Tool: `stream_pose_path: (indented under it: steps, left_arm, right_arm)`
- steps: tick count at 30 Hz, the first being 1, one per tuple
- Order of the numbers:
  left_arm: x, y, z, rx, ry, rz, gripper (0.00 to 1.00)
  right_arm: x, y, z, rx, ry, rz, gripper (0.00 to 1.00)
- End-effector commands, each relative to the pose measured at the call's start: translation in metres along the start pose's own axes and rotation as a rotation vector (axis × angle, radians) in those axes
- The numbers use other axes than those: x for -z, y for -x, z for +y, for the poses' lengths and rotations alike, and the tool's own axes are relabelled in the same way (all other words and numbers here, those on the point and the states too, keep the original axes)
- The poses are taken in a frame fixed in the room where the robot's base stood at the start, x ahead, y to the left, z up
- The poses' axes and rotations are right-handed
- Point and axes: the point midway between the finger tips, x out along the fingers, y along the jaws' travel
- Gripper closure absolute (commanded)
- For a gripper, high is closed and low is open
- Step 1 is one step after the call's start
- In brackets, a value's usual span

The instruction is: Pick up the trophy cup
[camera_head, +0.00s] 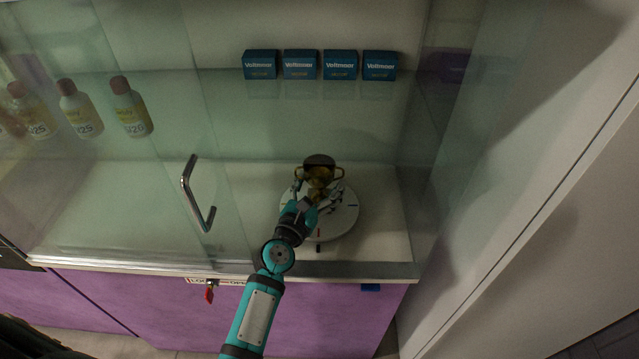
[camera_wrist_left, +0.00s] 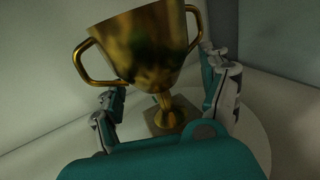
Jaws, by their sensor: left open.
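The gold trophy cup (camera_head: 319,168) has two side handles and stands upright on a round white turntable (camera_head: 345,219) inside the glass cabinet. In the left wrist view the cup (camera_wrist_left: 146,45) fills the upper middle, and its stem and square base show below. My left gripper (camera_head: 318,193) reaches in at the front of the cup. In the left wrist view its open fingers (camera_wrist_left: 165,112) stand on either side of the stem, below the bowl. I cannot tell whether either finger touches the cup. My right gripper is not in view.
A glass door with a metal handle (camera_head: 197,194) is left of my arm. Several blue boxes (camera_head: 301,65) stand on the glass shelf above, with several bottles (camera_head: 131,107) at left. A red key (camera_head: 209,291) hangs below the cabinet's front edge.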

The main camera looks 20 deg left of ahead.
Motion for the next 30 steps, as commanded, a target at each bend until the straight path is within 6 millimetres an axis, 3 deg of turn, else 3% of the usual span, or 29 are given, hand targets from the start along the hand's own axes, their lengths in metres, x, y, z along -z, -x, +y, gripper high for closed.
stream_pose_path:
  steps: [3, 20, 30]
  left_arm:
    - [0.0, 0.0003, 0.0, 0.0, 0.0, 0.0, 0.22]
    - [-0.0001, 0.0006, 0.0, 0.0, 0.0, 0.0, 0.95]
    - [-0.0037, 0.0003, -0.0001, 0.0, 0.001, -0.002, 0.98]
  right_arm:
    - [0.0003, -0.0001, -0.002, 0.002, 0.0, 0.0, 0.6]
    - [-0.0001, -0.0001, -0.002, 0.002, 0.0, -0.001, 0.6]
    - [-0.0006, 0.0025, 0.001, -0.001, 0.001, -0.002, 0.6]
